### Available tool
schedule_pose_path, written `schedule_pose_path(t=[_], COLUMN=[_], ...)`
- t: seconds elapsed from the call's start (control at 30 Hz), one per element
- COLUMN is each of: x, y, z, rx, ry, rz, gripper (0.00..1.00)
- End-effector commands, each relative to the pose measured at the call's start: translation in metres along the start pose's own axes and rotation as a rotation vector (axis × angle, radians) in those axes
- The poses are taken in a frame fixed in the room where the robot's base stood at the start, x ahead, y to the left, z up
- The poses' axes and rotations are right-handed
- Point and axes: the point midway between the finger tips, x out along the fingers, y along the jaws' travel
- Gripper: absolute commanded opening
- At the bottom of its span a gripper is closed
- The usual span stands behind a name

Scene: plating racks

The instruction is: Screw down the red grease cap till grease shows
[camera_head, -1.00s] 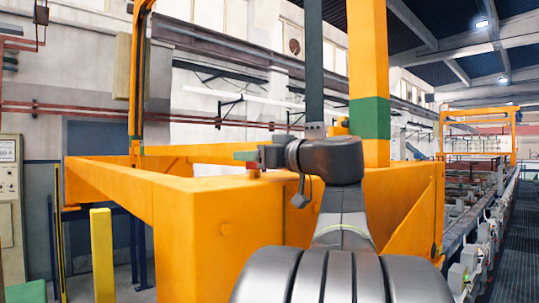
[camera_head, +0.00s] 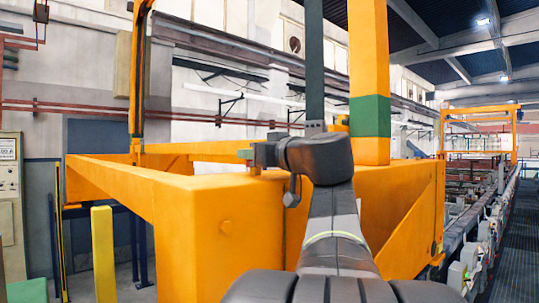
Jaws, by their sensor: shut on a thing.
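My gripper (camera_head: 258,157) is at the top front corner of the orange frame (camera_head: 205,215), in the middle of the head view. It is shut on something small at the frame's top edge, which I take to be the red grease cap. The cap is mostly hidden by the jaws, and its red colour cannot be made out clearly. A small green piece (camera_head: 244,154) shows at the left of the jaws. I cannot see any grease.
An orange post with a green band (camera_head: 370,118) and a dark upright bar (camera_head: 315,60) stand close behind my wrist. A yellow post (camera_head: 102,252) stands at lower left. A row of racks (camera_head: 470,215) runs along the right, beside a dark walkway (camera_head: 515,235).

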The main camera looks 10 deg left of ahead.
Motion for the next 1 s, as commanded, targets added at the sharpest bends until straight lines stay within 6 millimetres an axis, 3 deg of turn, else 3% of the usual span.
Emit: schedule_pose_path(t=[0.53, 0.57, 0.63, 1.0], x=[-0.0006, -0.0006, -0.0006, -0.0043], y=[-0.0002, -0.0002, -0.0002, -0.0003], z=[-0.0003, -0.0003, -0.0003, -0.0002], rx=[-0.001, -0.001, -0.001, -0.001], ry=[0.002, 0.002, 0.002, 0.002], rz=[0.084, 0.084, 0.084, 0.084], gripper=[0.16, 0.45, 0.59, 0.6])
